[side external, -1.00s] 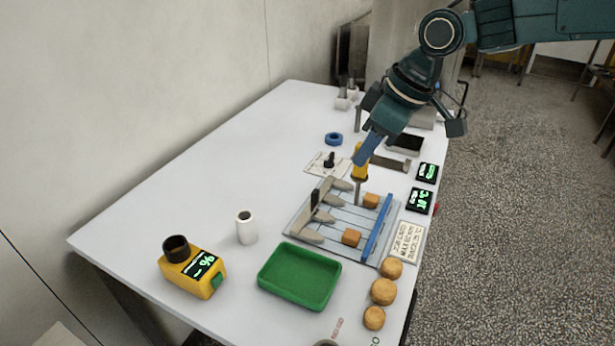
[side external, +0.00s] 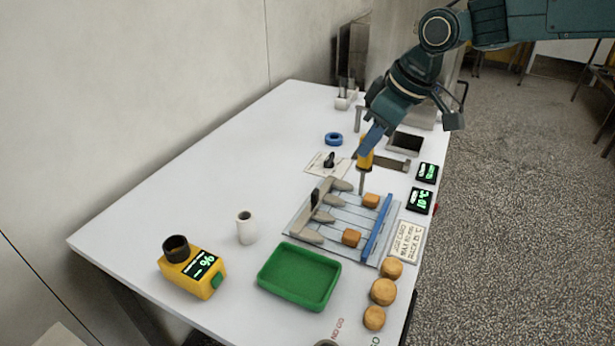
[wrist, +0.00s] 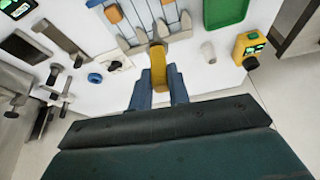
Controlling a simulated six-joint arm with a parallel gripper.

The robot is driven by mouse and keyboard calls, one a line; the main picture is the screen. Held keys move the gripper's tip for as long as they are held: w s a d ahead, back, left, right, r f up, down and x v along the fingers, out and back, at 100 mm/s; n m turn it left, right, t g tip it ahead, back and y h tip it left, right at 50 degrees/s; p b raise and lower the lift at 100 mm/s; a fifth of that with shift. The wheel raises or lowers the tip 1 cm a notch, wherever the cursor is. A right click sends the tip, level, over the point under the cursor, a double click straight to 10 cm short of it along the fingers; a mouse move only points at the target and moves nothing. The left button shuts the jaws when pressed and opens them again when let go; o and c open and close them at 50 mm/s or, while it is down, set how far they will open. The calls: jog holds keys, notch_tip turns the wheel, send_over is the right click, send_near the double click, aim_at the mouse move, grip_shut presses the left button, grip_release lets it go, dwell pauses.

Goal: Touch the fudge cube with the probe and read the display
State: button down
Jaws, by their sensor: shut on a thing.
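The probe's yellow handle (wrist: 159,68) also shows between the fingers in the wrist view. Two brown fudge cubes lie on the rack: a far one (side external: 371,200) and a near one (side external: 351,237). The shaft's end appears a little left of the far cube; I cannot tell its height. Two black displays with green figures, a far one (side external: 428,172) and a near one (side external: 419,201), sit at the right edge.
A yellow meter (side external: 205,287) with a green-lit display stands at the front left. Near it are a white cup (side external: 246,229) and a green tray (side external: 273,290). Several round brown pieces (side external: 383,291) lie at the right edge. A blue bar (side external: 377,229) borders the rack.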

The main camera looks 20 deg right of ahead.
jog(key=w+d+m+h, duration=0.1)
jog(key=w+d+m, duration=0.2)
jog(key=w+d, duration=0.3)
jog(key=shift+d+f+t, duration=0.35)
jog(key=shift+d+t, duration=0.05)
jog(key=shift+f, duration=3.5)
dwell(0.8)
notch_tip(320, 180, up, 8)
dwell(1.4)
jog(key=shift+a, duration=0.1)
dwell(0.7)
